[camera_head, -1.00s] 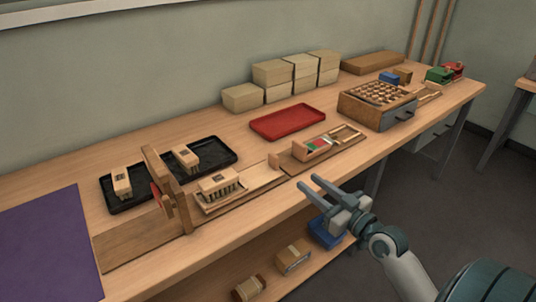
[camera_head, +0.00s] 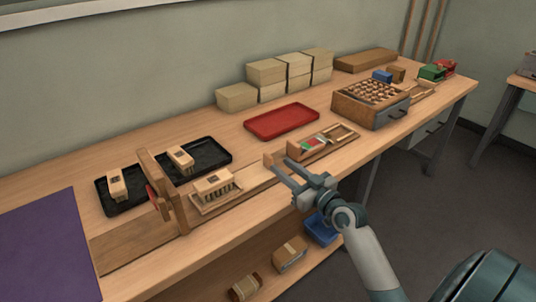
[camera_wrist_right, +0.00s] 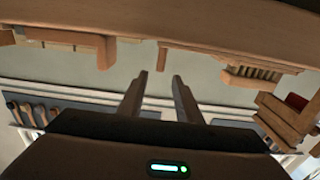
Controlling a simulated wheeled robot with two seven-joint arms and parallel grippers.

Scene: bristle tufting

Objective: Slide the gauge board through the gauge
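The gauge (camera_head: 163,196) is an upright wooden frame with a red part, standing across a wooden track on the bench. The gauge board (camera_head: 215,183), a pale wooden block with dark bristle tufts below, sits on a flat base just right of the gauge, apart from it. My right gripper (camera_head: 280,170) is open and empty, right of the board near the bench's front edge. In the right wrist view its two fingers (camera_wrist_right: 155,85) are apart with nothing between them; a tufted block (camera_wrist_right: 255,75) shows to their right. My left gripper is not in view.
A black tray (camera_head: 215,151) with two similar blocks lies behind the gauge. A red tray (camera_head: 281,122), a wooden fixture (camera_head: 322,143) and a drawer box (camera_head: 371,104) stand farther right. A purple mat (camera_head: 40,245) covers the left end. A lower shelf holds small boxes and a blue bin (camera_head: 321,229).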

